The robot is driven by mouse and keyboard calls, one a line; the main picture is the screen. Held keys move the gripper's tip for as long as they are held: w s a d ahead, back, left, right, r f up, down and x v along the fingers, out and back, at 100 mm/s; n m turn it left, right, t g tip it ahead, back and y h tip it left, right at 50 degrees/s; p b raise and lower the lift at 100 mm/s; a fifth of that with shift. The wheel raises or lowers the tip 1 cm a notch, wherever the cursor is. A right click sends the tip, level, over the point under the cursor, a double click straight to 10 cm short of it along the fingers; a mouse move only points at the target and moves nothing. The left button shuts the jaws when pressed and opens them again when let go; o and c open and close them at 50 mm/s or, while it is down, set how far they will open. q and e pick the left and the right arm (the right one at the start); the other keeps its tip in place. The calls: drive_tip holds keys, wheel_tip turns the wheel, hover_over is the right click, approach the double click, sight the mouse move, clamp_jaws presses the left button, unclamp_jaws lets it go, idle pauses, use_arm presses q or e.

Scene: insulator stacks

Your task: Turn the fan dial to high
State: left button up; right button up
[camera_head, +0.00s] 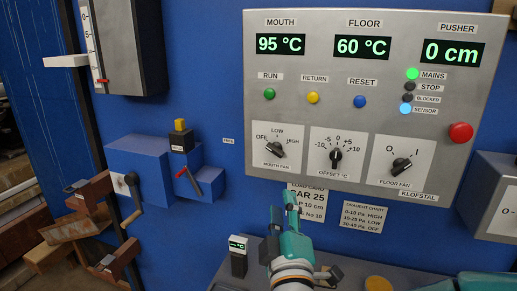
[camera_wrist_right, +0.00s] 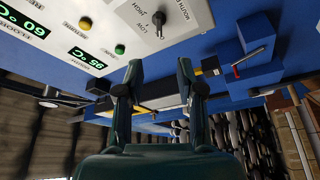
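The mouth fan dial (camera_head: 276,150) is a black knob on a white plate marked OFF, LOW and HIGH, at the lower left of the grey control panel (camera_head: 225,10). Its bar is slanted; I cannot tell for sure which mark it points to. It also shows at the top of the right wrist view (camera_wrist_right: 158,19). My right gripper (camera_head: 283,205) is below the panel, apart from the dial. In the right wrist view its two fingers (camera_wrist_right: 158,75) stand apart with nothing between them. My left gripper is not in view.
Beside the dial are an offset knob (camera_head: 336,155) and a floor fan switch (camera_head: 402,165). Green, yellow and blue buttons (camera_head: 313,97) sit above. A red button (camera_head: 460,132) is at right. A blue box with a crank (camera_head: 133,190) stands out at left.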

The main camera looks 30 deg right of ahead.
use_arm(q)
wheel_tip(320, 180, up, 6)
drive_tip(key=p, duration=0.6)
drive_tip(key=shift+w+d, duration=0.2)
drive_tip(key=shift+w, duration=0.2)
use_arm(e)
approach(275, 152)
drive_tip(key=x, duration=0.9)
drive_tip(key=shift+w+d+f, duration=0.1)
drive_tip(key=shift+w+d, duration=0.1)
drive_tip(key=shift+w, duration=0.1)
drive_tip(key=shift+c, duration=0.3)
drive_tip(key=shift+s, duration=0.1)
drive_tip(key=c, duration=0.5)
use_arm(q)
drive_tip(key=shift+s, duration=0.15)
use_arm(e)
drive_tip(key=shift+s+a, duration=0.1)
clamp_jaws()
